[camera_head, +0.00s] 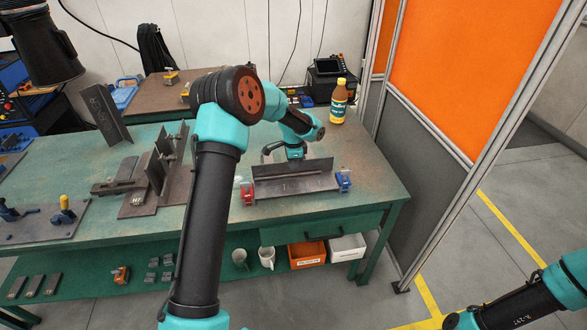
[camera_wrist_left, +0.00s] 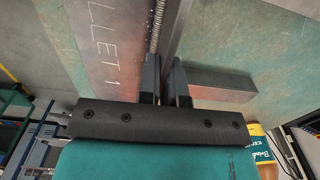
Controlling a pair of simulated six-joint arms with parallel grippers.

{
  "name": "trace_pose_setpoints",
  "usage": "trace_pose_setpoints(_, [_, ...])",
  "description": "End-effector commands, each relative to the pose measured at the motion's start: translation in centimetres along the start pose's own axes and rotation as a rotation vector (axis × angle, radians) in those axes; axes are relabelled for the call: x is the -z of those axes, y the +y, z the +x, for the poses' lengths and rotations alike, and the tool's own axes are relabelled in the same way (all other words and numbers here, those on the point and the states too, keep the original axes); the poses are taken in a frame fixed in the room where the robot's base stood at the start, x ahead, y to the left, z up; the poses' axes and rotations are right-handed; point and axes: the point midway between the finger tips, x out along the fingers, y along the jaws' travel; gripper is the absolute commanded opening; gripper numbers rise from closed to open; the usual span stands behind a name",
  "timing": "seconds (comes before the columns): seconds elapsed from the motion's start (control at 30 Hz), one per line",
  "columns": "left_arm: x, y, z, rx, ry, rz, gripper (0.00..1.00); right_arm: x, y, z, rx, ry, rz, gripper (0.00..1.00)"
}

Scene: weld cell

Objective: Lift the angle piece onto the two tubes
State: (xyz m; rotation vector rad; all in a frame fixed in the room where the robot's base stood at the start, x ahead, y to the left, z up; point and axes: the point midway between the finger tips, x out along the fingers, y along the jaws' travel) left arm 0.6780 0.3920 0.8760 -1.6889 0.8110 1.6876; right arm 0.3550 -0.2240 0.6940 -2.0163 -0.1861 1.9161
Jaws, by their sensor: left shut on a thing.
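The dark steel angle piece (camera_head: 293,186) is at the right part of the green bench, with one flange upright. My left gripper (camera_head: 295,158) reaches down to it from behind. In the left wrist view, my left gripper (camera_wrist_left: 165,78) is shut on the upright flange of the angle piece (camera_wrist_left: 104,48). Lettering ending in "LLET 1" and a weld bead show on it. A grey bar (camera_wrist_left: 222,84), perhaps one tube, runs off to the right beside the fingers. I cannot make out two separate tubes in the head view. My right gripper is out of view.
A red clamp (camera_head: 248,193) and a blue clamp (camera_head: 343,181) stand at the angle piece's ends. A bottle (camera_head: 339,102) stands behind to the right. Upright steel plates (camera_head: 168,160) stand left of my arm. Bare bench (camera_head: 375,190) lies to the right.

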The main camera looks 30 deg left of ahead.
Motion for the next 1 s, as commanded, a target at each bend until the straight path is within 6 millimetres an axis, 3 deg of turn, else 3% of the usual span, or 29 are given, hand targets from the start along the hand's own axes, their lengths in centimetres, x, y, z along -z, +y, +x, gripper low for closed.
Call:
trace_pose_setpoints(0.03, [0.1,-0.2,-1.3,0.009,0.004,-0.001,0.0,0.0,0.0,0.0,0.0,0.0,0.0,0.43])
trace_pose_setpoints(0.6, [0.1,-0.2,-11.5,0.01,0.004,-0.001,0.0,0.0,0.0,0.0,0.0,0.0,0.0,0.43])
trace_pose_setpoints(1.0, [0.0,-0.1,-15.1,0.007,0.002,-0.001,0.0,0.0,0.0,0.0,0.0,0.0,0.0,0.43])
